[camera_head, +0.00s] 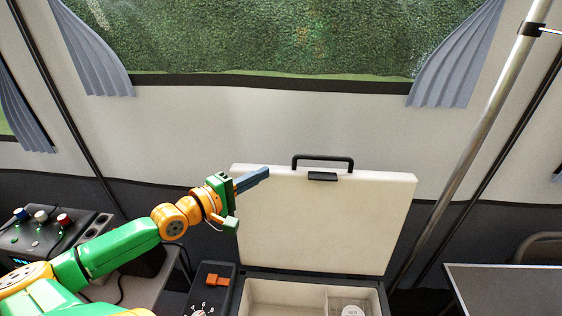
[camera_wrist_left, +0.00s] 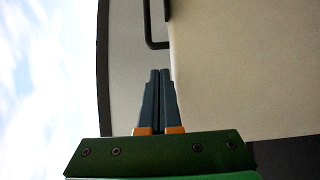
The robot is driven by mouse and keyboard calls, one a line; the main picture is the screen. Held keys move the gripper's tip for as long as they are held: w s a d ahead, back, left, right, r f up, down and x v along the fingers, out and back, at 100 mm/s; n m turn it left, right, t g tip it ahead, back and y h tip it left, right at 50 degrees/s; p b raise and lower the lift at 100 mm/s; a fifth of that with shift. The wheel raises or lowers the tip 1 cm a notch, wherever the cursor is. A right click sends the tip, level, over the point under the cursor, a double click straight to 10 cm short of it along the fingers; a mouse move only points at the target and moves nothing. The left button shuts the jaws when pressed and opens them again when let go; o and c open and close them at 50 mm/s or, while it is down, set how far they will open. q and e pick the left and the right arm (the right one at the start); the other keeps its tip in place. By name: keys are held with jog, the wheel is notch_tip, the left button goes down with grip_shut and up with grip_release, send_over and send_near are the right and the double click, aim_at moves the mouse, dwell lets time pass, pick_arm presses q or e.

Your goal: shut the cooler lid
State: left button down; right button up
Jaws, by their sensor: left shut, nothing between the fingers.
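The cooler's cream lid (camera_head: 325,225) stands open and upright, with a black handle (camera_head: 323,160) on its top edge. The open cooler body (camera_head: 285,297) is below it at the bottom of the head view, with a divider inside. My left gripper (camera_head: 262,173) is shut and empty, at the lid's upper left corner; I cannot tell whether it touches the lid. In the left wrist view the shut fingers (camera_wrist_left: 158,75) point toward the lid's edge, with the lid (camera_wrist_left: 240,70) at right and the handle (camera_wrist_left: 152,30) ahead. My right gripper is not in view.
A dark panel with a dial and an orange switch (camera_head: 217,280) is left of the cooler. A stove-like unit with coloured knobs (camera_head: 42,235) stands at far left. A dark table (camera_head: 510,290) is at right, near a slanted metal pole (camera_head: 480,140). A tent wall (camera_head: 270,130) is behind.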

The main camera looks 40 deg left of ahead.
aim_at(286, 168)
pick_arm(q)
jog(key=w, duration=0.3)
jog(key=w+d, duration=0.1)
jog(key=w, duration=0.4)
jog(key=shift+w+d+f, duration=0.2)
jog(key=shift+w+f, duration=0.2)
